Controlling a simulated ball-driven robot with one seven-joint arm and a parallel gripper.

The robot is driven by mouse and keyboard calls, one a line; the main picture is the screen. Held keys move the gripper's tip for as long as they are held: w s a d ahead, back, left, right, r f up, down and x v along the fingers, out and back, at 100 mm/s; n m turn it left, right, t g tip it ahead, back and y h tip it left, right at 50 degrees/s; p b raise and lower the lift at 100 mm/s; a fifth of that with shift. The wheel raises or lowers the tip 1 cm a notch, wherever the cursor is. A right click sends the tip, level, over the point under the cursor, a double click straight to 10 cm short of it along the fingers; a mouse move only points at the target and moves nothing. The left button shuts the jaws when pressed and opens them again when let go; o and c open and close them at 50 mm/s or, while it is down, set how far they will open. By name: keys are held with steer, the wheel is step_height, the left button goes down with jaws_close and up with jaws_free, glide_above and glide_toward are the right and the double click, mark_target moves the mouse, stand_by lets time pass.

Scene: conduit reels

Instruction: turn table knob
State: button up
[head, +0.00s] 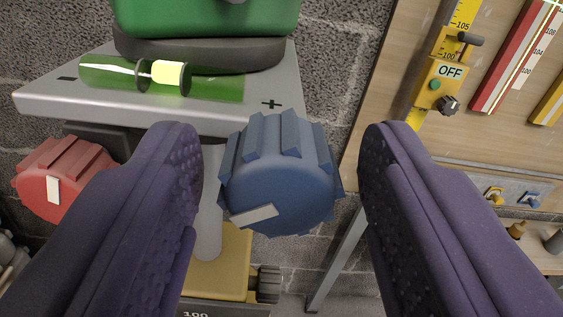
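A blue ribbed knob (280,185) with a white marker faces me under the front of a grey table (215,112), below its plus sign. The marker lies low on the knob's face, toward the left. My gripper (280,150) is open, one purple finger on each side of the blue knob. A gap shows between the knob and the right finger; the left finger is close to it, and I cannot tell whether it touches. A red ribbed knob (62,178) with a white marker is at the left, partly hidden behind the left finger.
A green level vial (115,72) with a yellow bubble section and a green object (205,18) on a dark base sit on the table. A yellow block (220,268) is below. At the right is a wooden board (385,75) with a yellow OFF box (440,88).

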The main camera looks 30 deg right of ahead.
steer(key=c, duration=0.9)
steer(key=shift+m, duration=0.5)
steer(key=o, duration=1)
steer(key=shift+o, duration=0.2)
steer(key=shift+s, duration=0.1)
steer(key=p+v, duration=0.3)
steer(key=v, duration=0.4)
steer(key=shift+s+a, duration=0.15)
steer(key=shift+s, duration=0.15)
